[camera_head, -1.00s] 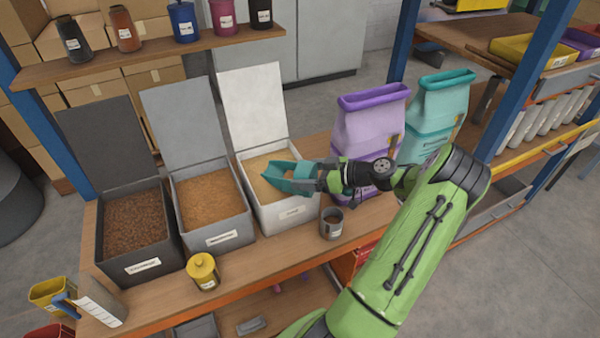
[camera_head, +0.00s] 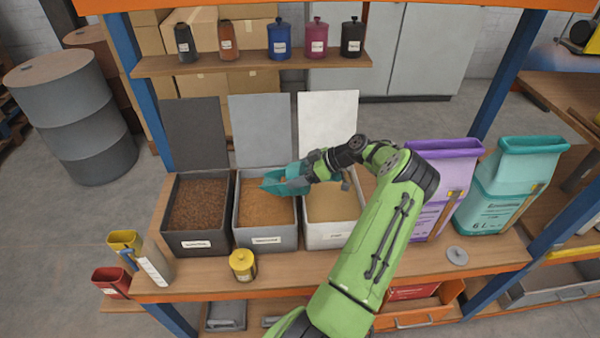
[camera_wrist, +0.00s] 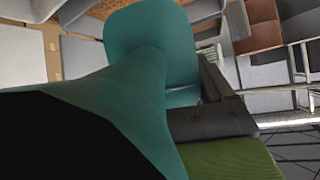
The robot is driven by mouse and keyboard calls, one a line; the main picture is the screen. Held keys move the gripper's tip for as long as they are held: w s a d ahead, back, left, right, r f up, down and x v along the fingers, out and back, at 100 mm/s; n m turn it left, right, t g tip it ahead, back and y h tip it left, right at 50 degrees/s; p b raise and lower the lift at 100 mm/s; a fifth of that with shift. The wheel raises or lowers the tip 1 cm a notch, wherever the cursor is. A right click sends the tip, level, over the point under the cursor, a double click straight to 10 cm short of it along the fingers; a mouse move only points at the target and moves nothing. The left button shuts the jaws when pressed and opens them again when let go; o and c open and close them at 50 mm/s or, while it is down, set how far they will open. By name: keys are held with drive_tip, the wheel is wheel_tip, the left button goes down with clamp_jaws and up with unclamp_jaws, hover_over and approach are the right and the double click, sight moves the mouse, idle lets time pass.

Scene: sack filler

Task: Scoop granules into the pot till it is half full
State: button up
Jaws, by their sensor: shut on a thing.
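My gripper (camera_head: 299,176) is shut on a teal scoop (camera_head: 276,181). The scoop is over the middle grey bin (camera_head: 268,240), which holds orange-tan granules (camera_head: 264,209). The scoop fills much of the wrist view (camera_wrist: 150,45); I cannot tell whether it holds granules. The dark bin (camera_head: 200,242) at left holds brown granules (camera_head: 200,202). The white bin (camera_head: 327,235) at right holds pale tan granules (camera_head: 335,204). All three lids stand open. The grey pot is not visible now; my arm crosses the area right of the white bin.
A grey round lid (camera_head: 457,256) lies on the bench at right. Purple (camera_head: 437,200) and teal (camera_head: 510,190) sacks stand at right. A shelf (camera_head: 250,62) with several canisters runs above the bins.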

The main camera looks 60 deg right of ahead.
drive_tip(key=shift+w+a+r+g+h+p, duration=0.1)
drive_tip(key=shift+w+r+g+h+p, duration=0.1)
drive_tip(key=shift+r+g+p, duration=0.35)
drive_tip(key=shift+w+a+r+g+h+p, duration=0.1)
drive_tip(key=shift+w+r+g+p, duration=0.15)
drive_tip(key=shift+r, duration=0.35)
drive_tip(key=w+a+g+h+p, duration=0.1)
drive_tip(key=w+g+p, duration=0.2)
drive_tip(key=w+a+r+g+h+p, duration=0.1)
drive_tip(key=w+g+h+p, duration=0.1)
drive_tip(key=w+g+p, duration=0.1)
drive_tip(key=w+a+r+g+h+p, duration=0.1)
drive_tip(key=w+a+g+p, duration=0.1)
drive_tip(key=w+g+p, duration=0.1)
drive_tip(key=shift+w+g, duration=0.4)
drive_tip(key=shift+g, duration=0.3)
drive_tip(key=shift+w+a+f+g+h+b, duration=0.2)
drive_tip(key=shift+w+g+h+b, duration=0.15)
drive_tip(key=shift+b, duration=0.35)
drive_tip(key=shift+w+r, duration=0.1)
drive_tip(key=shift+r, duration=0.1)
